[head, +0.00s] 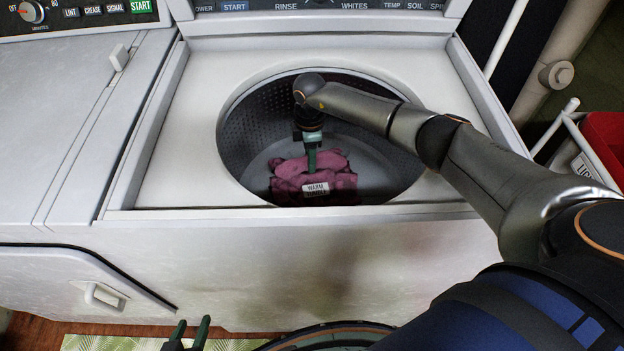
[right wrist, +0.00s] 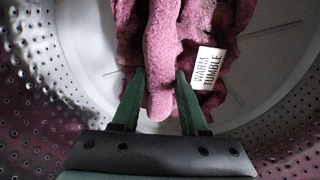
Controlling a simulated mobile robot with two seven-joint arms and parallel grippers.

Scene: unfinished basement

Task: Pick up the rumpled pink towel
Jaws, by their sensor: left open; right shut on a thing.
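The rumpled pink towel (head: 325,180) lies in a heap at the bottom of the washer drum (head: 240,130). A white care tag reading "WARM TUMBLE" (head: 315,188) shows on it. My right gripper (head: 311,168) reaches down into the drum and is shut on a fold of the towel. In the right wrist view the green fingers (right wrist: 160,84) stand on both sides of a raised fold of the towel (right wrist: 162,50), with the tag to the right. My left gripper (head: 188,328) is open and empty, low in front of the washer; only its fingertips show.
The washer's white top (head: 175,150) and the round opening's rim surround my right arm. A dryer (head: 60,110) stands to the left, with a door and handle (head: 104,296) below. A red basket (head: 605,140) and pipes are at the right. A green patterned mat (head: 110,343) lies on the floor.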

